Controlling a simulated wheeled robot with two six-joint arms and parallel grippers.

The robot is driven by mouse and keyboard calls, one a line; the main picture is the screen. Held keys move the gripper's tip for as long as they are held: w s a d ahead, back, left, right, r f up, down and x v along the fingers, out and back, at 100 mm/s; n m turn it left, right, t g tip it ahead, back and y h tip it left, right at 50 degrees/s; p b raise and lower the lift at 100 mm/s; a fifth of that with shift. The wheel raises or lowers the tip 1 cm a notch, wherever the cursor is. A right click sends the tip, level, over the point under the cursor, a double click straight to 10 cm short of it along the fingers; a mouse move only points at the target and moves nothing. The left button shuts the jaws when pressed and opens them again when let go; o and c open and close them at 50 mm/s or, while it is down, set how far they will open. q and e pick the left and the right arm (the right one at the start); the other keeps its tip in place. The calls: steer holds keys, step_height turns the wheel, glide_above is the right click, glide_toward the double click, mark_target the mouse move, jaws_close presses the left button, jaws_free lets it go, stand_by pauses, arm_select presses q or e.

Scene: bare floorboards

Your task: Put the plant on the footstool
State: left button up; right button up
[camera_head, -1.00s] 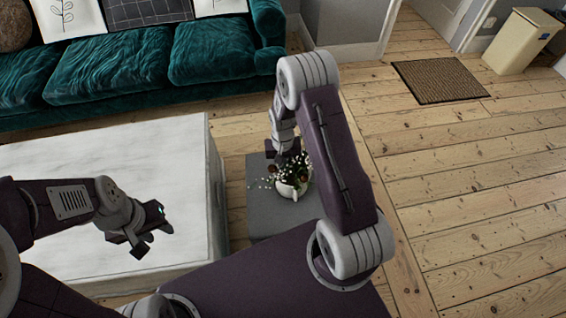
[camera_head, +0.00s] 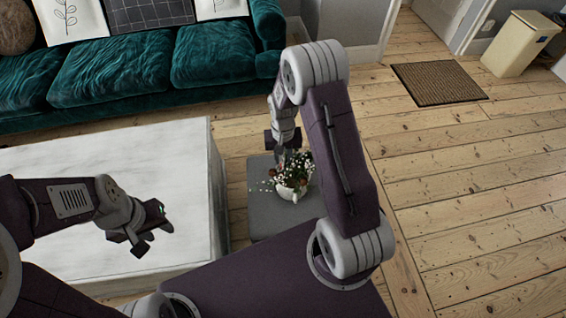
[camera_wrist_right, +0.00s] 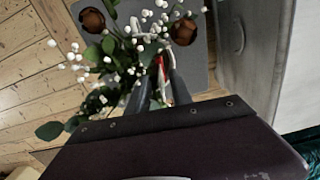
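The plant (camera_head: 292,187) is a white pot with green leaves, small white flowers and brown-red blooms. It sits on the grey footstool (camera_head: 266,216), upright as far as I can tell. My right gripper (camera_head: 279,158) is just behind and above the pot, close to the foliage. In the right wrist view its two fingers (camera_wrist_right: 162,86) are apart, with leaves and flowers of the plant (camera_wrist_right: 112,58) around them. Foliage hides part of the pot there. The footstool (camera_wrist_right: 196,62) shows beyond. My left gripper (camera_head: 152,236) is open and empty above the white table.
A white low table (camera_head: 100,165) stands left of the footstool, with a narrow gap between. A green sofa (camera_head: 140,68) is behind. A doormat (camera_head: 438,83) and a cream bin (camera_head: 520,43) are at the back right. The floor on the right is clear.

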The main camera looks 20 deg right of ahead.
step_height(320, 180, up, 5)
steer(key=shift+r+p, duration=0.1)
steer(key=shift+p, duration=0.5)
steer(key=s+a+r+n, duration=0.1)
steer(key=s+a+r, duration=0.1)
steer(key=s+r, duration=0.2)
steer(key=s+a+r+n+t, duration=0.1)
steer(key=s+r, duration=0.3)
steer(key=s, duration=0.6)
steer(key=shift+a+r+n, duration=0.2)
steer(key=shift+a+n, duration=0.3)
steer(key=shift+n, duration=0.2)
